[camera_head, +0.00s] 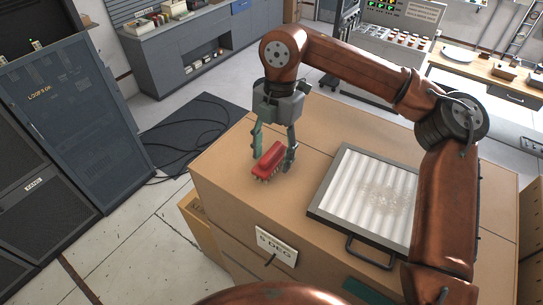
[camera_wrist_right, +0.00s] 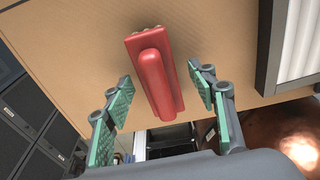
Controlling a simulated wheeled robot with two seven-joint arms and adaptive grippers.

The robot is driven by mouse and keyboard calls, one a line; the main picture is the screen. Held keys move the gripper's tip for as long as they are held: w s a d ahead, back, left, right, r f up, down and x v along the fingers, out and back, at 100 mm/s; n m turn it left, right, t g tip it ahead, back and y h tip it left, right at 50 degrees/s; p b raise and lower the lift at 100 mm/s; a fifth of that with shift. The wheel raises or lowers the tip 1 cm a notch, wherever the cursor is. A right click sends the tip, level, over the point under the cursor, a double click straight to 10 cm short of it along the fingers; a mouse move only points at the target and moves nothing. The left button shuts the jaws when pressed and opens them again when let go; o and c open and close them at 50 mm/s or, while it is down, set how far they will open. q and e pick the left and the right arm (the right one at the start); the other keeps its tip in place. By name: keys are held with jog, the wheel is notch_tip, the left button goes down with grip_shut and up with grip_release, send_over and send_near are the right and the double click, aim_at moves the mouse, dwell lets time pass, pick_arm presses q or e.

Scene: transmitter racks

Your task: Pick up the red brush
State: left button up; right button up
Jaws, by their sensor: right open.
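The red brush (camera_head: 268,161) lies bristles down on top of the brown cabinet (camera_head: 222,172), near its left front edge. My right gripper (camera_head: 273,158) is above it with its fingers pointing down, one on either side of the brush. In the right wrist view the brush (camera_wrist_right: 155,75) lies between the open green-padded fingers of the right gripper (camera_wrist_right: 165,110), with a gap visible on both sides. I cannot tell how far the fingertips are above the cabinet top. My left gripper is not in view.
A framed white filter panel (camera_head: 365,195) with a handle lies on the cabinet, right of the brush. Dark racks (camera_head: 62,130) stand at left. A black mat with cables (camera_head: 195,130) lies on the floor behind.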

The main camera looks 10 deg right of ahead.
jog(key=shift+s+a, duration=0.1)
jog(key=shift+a, duration=0.1)
jog(key=shift+d, duration=0.1)
jog(key=c, duration=0.6)
jog(key=shift+c, duration=0.8)
jog(key=c, duration=0.3)
jog(key=shift+c, duration=1.1)
jog(key=shift+r+b, duration=0.3)
jog(key=shift+r, duration=0.4)
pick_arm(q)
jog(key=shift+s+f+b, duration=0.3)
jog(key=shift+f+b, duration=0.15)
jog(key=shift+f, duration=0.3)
pick_arm(e)
jog(key=s+d+r, duration=0.1)
jog(key=d+r, duration=1)
jog(key=d, duration=0.2)
jog(key=shift+s+d+r, duration=0.3)
jog(key=shift+s+d, duration=0.05)
jog(key=shift+d, duration=0.05)
